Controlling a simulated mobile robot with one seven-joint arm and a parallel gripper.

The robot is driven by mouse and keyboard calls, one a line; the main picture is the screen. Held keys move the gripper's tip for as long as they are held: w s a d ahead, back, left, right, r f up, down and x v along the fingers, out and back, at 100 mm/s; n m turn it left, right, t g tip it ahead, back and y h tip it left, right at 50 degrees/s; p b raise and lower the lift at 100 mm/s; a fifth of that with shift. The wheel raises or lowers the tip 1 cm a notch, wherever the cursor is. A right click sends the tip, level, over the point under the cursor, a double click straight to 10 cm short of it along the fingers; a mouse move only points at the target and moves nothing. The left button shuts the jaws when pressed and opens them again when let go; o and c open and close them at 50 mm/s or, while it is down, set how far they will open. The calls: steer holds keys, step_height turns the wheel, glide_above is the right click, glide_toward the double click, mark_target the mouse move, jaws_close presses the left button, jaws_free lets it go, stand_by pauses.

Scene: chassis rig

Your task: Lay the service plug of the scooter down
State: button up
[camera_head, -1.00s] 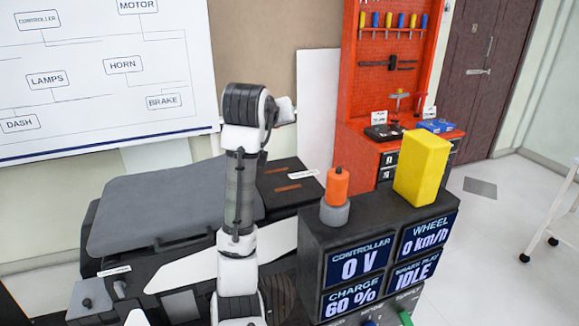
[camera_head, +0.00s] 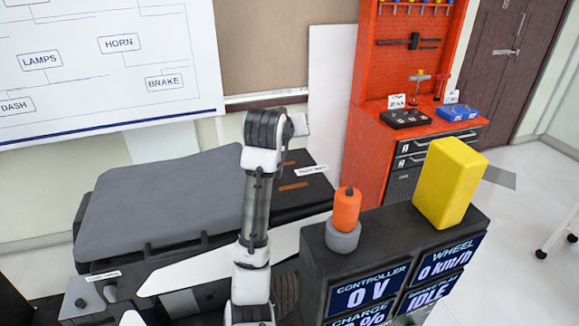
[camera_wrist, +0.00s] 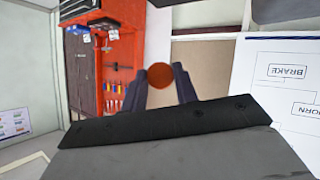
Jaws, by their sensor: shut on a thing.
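In the wrist view my gripper (camera_wrist: 160,88) is shut on a round orange-red piece (camera_wrist: 160,75), seen end-on between the two dark fingers. I take it as the service plug; its far side is hidden. In the head view my arm rises in front of the scooter (camera_head: 180,205), a dark body with a large grey padded top. My fingers and the held piece are hidden there behind my arm.
A dark console (camera_head: 315,260) at right reads 0 V and IDLE. On it stand an orange cylinder on a grey base (camera_head: 346,212) and a yellow block (camera_head: 450,183). A red tool bench (camera_head: 375,145) stands behind.

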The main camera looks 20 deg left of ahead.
mark_target(289, 181)
step_height(289, 181, down, 11)
steer(key=shift+f+p, duration=0.15)
steer(key=shift+p, duration=1)
steer(key=shift+f, duration=0.3)
steer(key=shift+f+b, duration=0.3)
steer(key=shift+f, duration=0.3)
steer(key=o, duration=1)
steer(key=shift+f, duration=0.1)
